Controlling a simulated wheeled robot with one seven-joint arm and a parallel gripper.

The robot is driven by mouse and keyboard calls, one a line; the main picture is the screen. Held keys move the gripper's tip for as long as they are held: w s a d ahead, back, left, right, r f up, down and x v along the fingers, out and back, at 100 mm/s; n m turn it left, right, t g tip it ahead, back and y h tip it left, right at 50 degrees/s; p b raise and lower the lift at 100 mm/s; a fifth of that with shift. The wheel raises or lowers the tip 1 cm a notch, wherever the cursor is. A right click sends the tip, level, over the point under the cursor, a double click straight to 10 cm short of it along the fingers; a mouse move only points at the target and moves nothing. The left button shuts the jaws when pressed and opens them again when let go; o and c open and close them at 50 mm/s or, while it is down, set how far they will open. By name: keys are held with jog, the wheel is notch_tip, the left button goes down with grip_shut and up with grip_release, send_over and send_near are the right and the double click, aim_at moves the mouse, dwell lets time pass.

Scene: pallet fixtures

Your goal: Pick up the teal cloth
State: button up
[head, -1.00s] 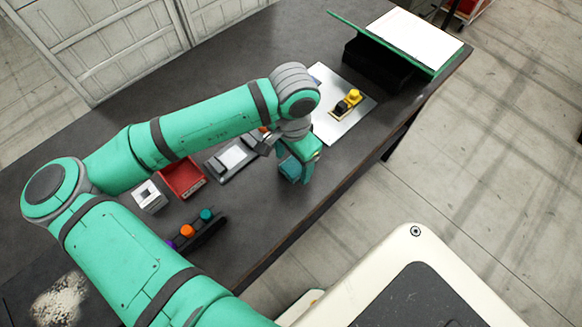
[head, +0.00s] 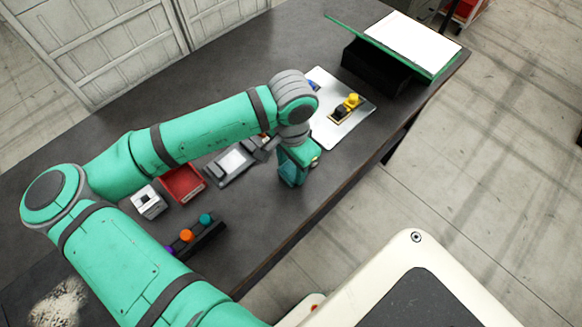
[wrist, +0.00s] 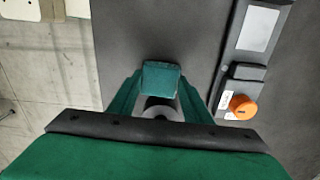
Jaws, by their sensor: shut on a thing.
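The teal cloth (wrist: 161,78) is a small folded block between my gripper's fingertips in the wrist view. My gripper (head: 292,180) points down over the dark table in the head view. It is shut on the cloth, with a finger on either side of it. In the head view the cloth is hard to tell apart from my green gripper. I cannot tell whether the cloth touches the table.
A grey device with an orange knob (wrist: 241,106) lies right of my gripper in the wrist view. In the head view, a metal plate (head: 329,133) with a yellow-black part, a red bin (head: 184,184), a white block (head: 148,202) and a knobbed rack (head: 205,238) stand on the table.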

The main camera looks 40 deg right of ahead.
aim_at(293, 171)
jog(key=shift+r, duration=0.4)
jog(key=shift+s+r, duration=0.2)
jog(key=shift+r, duration=1)
jog(key=s+d+r, duration=0.1)
jog(key=s+r, duration=0.8)
jog(key=s, duration=0.4)
jog(key=shift+s+r, duration=0.2)
jog(key=shift+s, duration=0.15)
jog(key=o, duration=0.4)
jog(key=shift+c, duration=0.2)
jog(key=shift+w, duration=0.1)
jog(key=shift+c, duration=1.2)
